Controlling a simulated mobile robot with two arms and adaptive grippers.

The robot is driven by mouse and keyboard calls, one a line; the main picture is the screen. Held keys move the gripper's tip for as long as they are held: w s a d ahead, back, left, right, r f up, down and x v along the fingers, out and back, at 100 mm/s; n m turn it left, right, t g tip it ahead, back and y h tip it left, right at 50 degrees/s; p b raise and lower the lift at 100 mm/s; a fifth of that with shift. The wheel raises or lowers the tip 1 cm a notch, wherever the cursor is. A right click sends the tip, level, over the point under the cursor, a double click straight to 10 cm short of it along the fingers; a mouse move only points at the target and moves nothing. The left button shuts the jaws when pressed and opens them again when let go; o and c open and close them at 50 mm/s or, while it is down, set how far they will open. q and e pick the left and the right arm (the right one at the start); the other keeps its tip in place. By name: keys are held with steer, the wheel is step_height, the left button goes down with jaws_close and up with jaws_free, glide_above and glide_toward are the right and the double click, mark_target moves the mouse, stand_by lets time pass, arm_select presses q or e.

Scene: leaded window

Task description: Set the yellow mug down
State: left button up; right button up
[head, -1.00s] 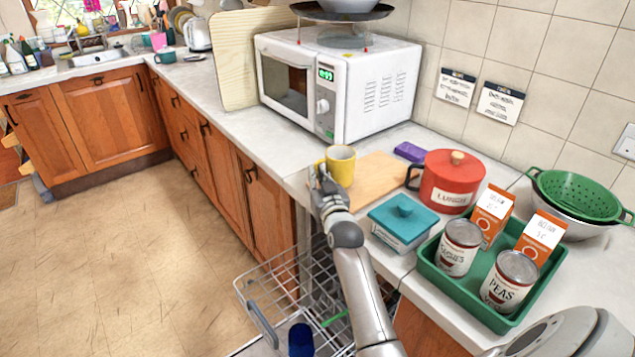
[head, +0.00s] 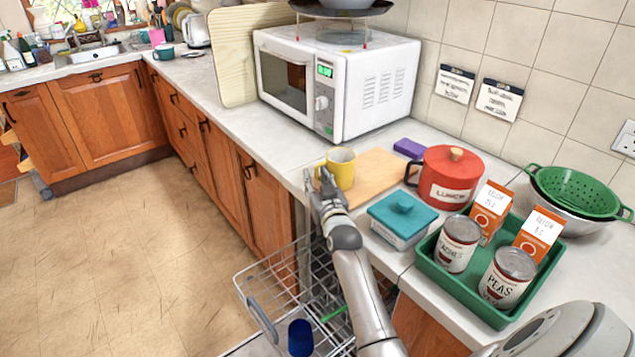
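The yellow mug (head: 341,169) stands upright at the left end of the wooden board (head: 378,172) on the counter, its handle toward the left. My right gripper (head: 318,179) is just left and in front of the mug, beside the handle. Its two fingers look spread apart, with the handle close to their tips. Whether a finger still touches the handle is too small to tell. The mug's base is partly hidden behind the gripper. My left gripper is not in view.
A white microwave (head: 345,85) stands behind the board. A red pot (head: 448,178), a teal lidded box (head: 402,220) and a green tray (head: 470,297) with cans and cartons are to the right. An open dishwasher rack (head: 300,290) with a blue cup (head: 300,338) lies below.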

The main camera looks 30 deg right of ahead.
steer(key=shift+r, duration=0.25)
steer(key=shift+s+a+f, duration=0.1)
steer(key=shift+s+f, duration=0.05)
steer(key=shift+s, duration=0.2)
steer(key=v, duration=1.1)
steer(key=shift+b, duration=0.45)
steer(key=shift+s+a, duration=0.1)
